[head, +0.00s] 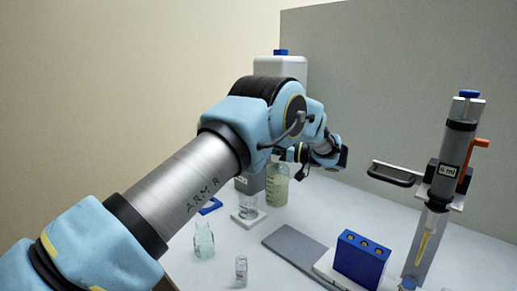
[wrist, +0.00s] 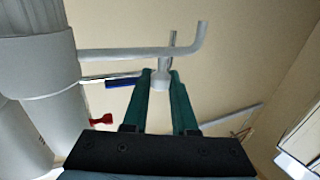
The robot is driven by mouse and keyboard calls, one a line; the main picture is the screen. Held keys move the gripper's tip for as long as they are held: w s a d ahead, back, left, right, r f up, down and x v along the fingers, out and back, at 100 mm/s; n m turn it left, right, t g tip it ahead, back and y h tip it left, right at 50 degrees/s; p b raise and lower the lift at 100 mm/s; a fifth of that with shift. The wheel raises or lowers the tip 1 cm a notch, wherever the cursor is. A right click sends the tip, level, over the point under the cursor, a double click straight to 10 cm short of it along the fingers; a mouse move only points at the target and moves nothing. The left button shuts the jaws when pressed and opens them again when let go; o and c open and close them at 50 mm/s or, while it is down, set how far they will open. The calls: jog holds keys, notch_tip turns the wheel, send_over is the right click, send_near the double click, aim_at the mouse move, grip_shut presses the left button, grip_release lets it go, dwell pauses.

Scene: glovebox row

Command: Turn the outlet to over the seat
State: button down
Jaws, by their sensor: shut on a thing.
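In the wrist view, a grey bent pipe (wrist: 135,53), which looks like the outlet, runs from a thick grey upright body (wrist: 35,62) at the left and ends in an upturned tip at the right. My gripper (wrist: 162,82) has green fingers, shut on a small pale grey piece (wrist: 161,66) beside this pipe; whether that piece belongs to the outlet I cannot tell. In the head view my arm hides the outlet and most of my gripper. A pale square plate (head: 236,215) carrying a glass jar (head: 248,204) stands below my wrist; I cannot tell whether it is the seat.
A blue block (head: 362,262) and a syringe stand (head: 452,160) with a black handle (head: 394,174) are at the right. A glass bottle (head: 204,240) and a small vial (head: 241,270) stand in front. A yellowish jar (head: 277,187) is behind. A red piece (wrist: 102,120) shows in the wrist view.

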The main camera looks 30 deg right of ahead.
jog(key=c, duration=0.7)
grip_release()
jog(key=shift+s, duration=0.15)
jog(key=b+v, duration=0.2)
jog(key=v, duration=0.5)
jog(key=shift+d, duration=0.2)
jog(key=shift+s, duration=0.1)
